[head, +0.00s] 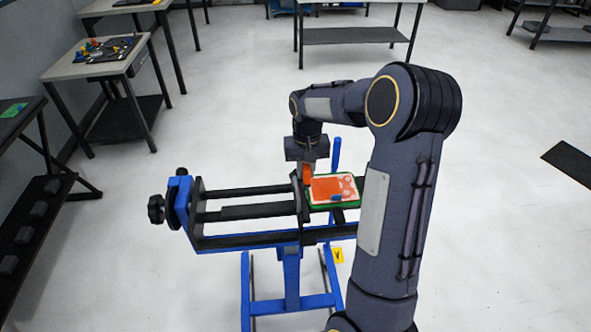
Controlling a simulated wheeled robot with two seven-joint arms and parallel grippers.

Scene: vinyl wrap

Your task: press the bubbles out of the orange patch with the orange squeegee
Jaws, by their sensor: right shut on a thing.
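The orange patch (330,190) lies on a small board with a green edge (347,204), clamped on a blue and black stand. A few pale spots show near its upper right; they are too small to make out well. My right gripper (308,170) points down at the patch's left edge. It is shut on the orange squeegee (307,175), which is upright at that edge. I cannot tell whether the squeegee touches the patch. My left gripper is not in view.
The blue stand (291,280) has black rails (240,212) reaching left, with a black knob (157,209) at the end. A blue lever (336,152) rises behind the board. Tables with tools (105,52) stand at the left. The floor around the stand is clear.

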